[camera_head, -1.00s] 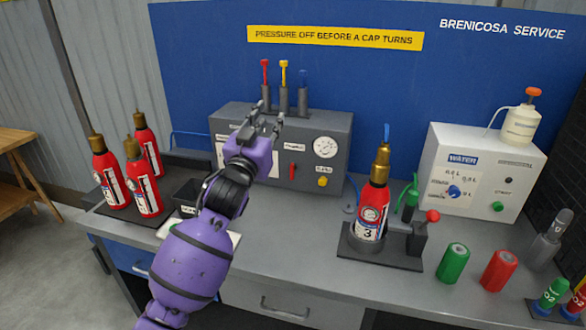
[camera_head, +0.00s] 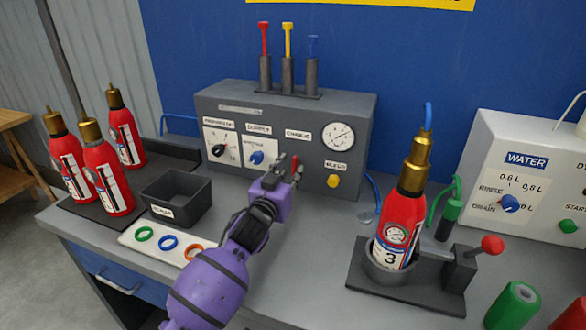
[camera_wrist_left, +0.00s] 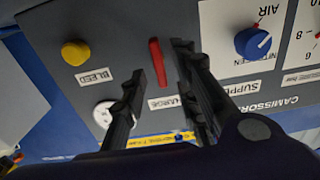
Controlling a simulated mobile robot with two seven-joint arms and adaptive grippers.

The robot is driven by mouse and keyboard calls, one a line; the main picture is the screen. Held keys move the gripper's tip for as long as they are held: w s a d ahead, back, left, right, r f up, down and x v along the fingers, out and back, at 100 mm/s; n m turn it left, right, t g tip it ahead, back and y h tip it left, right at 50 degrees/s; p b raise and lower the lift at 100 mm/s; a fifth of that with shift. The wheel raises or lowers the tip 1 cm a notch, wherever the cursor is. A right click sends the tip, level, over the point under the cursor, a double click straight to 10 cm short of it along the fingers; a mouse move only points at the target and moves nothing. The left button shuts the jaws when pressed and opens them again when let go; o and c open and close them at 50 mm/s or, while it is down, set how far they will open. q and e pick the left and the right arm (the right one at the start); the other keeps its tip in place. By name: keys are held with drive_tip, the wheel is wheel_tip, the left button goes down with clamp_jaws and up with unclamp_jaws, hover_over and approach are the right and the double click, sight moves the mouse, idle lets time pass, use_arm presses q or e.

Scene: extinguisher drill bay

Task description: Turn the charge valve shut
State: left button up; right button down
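The charge valve is a red lever (camera_head: 296,163) on the front of the grey panel box (camera_head: 225,104), below the CHARGE label. In the left wrist view the red lever (camera_wrist_left: 158,62) stands nearly upright, slightly tilted, in an upside-down picture. My left gripper (camera_head: 283,166) is in front of the panel at the lever. In the left wrist view its two dark fingers (camera_wrist_left: 158,72) are apart, one on each side of the lever. I see no clear contact. The gauge (camera_head: 340,137) is right of the lever. My right gripper is not in view.
A yellow button (camera_head: 333,181) and a blue knob (camera_head: 256,157) flank the lever. A red extinguisher (camera_head: 399,207) stands in a holder at right. A black bin (camera_head: 178,202) and a tray of coloured rings (camera_head: 128,237) are at left. The front bench middle is clear.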

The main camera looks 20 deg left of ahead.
sight(295, 166)
use_arm(q)
drive_tip(key=shift+w, duration=1.15)
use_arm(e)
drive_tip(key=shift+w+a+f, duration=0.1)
use_arm(q)
clamp_jaws()
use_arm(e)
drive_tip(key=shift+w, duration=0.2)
